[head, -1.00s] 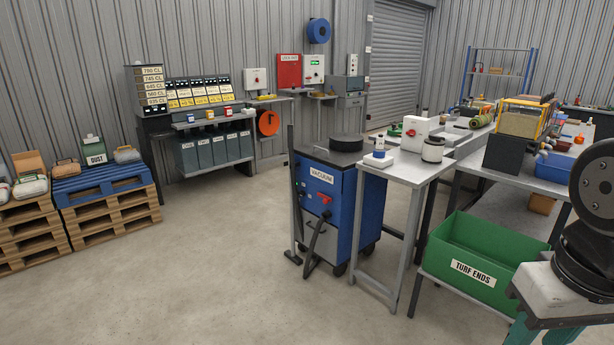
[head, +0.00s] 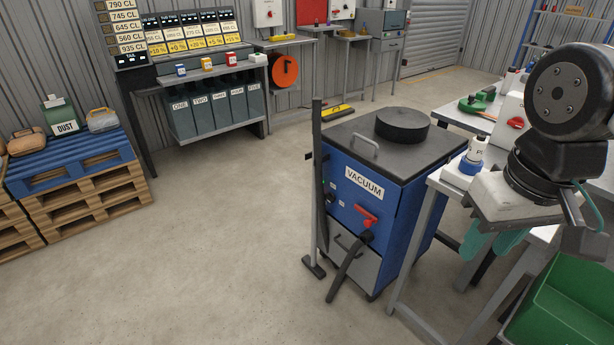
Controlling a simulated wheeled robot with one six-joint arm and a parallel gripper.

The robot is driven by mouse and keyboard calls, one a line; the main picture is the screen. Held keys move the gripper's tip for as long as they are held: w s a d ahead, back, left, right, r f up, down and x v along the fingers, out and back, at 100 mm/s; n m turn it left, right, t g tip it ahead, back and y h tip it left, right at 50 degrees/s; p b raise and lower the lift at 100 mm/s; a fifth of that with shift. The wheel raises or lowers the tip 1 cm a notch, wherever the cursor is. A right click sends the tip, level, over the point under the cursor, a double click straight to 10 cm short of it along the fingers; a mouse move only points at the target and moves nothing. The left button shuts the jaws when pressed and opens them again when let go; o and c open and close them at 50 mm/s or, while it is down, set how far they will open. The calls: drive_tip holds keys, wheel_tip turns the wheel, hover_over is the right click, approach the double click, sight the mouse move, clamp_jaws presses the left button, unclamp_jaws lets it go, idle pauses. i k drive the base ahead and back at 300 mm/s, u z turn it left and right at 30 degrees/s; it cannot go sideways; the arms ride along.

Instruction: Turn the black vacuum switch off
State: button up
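The vacuum (head: 394,217) is a blue cabinet with a dark grey top and a white VACUUM label on its front. A red handle (head: 366,216) sits below the label, above a black hose (head: 350,265). Small controls (head: 332,188) show at the left of the front panel. They are too small to tell which is the black switch or how it is set, and a dark upright pole and hose partly cover that edge. Black and white parts of my arm show at the right, apart from the vacuum. My gripper's fingertips are not in view.
A grey metal table (head: 431,212) stands close against the vacuum's right side. A green bin (head: 570,305) is at the lower right. Pallets (head: 88,195) stand at the left, and a rack of grey bins (head: 215,105) is behind. The floor (head: 220,260) in front and left is clear.

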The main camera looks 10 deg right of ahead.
sight(330, 198)
drive_tip(key=u, duration=0.05)
drive_tip(key=i, duration=0.5)
drive_tip(key=u, duration=0.05)
drive_tip(key=k, duration=0.65)
drive_tip(key=u, duration=0.6)
drive_tip(key=i, duration=1)
drive_tip(key=z, duration=0.3)
